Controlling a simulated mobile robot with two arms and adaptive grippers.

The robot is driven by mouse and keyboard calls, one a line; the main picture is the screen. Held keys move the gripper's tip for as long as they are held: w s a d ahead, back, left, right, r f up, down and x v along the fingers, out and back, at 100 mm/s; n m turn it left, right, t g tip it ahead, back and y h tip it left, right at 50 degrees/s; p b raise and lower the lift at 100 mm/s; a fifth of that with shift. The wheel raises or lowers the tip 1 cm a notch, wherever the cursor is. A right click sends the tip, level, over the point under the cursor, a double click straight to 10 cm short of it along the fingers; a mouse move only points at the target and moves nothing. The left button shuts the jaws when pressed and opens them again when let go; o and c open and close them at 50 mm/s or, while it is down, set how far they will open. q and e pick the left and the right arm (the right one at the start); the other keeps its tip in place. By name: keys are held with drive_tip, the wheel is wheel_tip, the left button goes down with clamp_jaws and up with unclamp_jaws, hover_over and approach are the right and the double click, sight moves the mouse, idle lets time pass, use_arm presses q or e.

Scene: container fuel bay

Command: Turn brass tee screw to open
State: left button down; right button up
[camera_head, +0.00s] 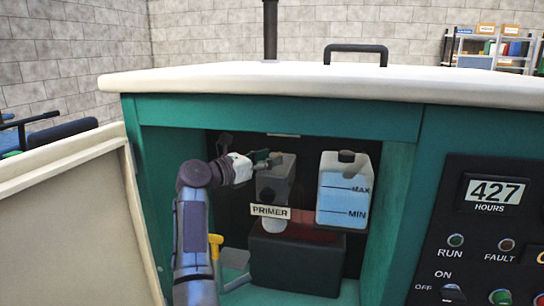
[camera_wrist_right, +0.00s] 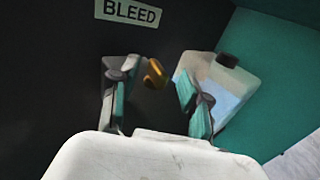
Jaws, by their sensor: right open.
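The brass tee screw (camera_wrist_right: 155,73) shows in the right wrist view as a small gold piece below the BLEED label (camera_wrist_right: 128,12). My right gripper (camera_wrist_right: 157,79) is open. In that view the screw appears between its two fingers, with a gap on each side. I cannot tell how deep the screw sits between them. In the head view my right gripper (camera_head: 267,161) reaches into the green cabinet at the top of the grey primer unit (camera_head: 273,183). I cannot make out the screw there. My left gripper is not in view.
A coolant bottle (camera_head: 345,190) with MAX and MIN marks stands right of the primer unit. A PRIMER label (camera_head: 270,212) and a dark box (camera_head: 296,262) sit below. A yellow handle (camera_head: 216,243) is near my arm. The cabinet door (camera_head: 75,225) hangs open at left.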

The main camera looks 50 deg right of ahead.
drive_tip(key=shift+s+d, duration=0.1)
drive_tip(key=shift+d, duration=0.6)
clamp_jaws()
drive_tip(key=shift+f, duration=0.1)
idle(0.9)
unclamp_jaws()
drive_tip(key=shift+s, duration=0.15)
drive_tip(key=shift+a, duration=0.1)
drive_tip(key=w+a, duration=0.2)
drive_tip(key=a, duration=0.9)
drive_tip(key=shift+a, duration=0.3)
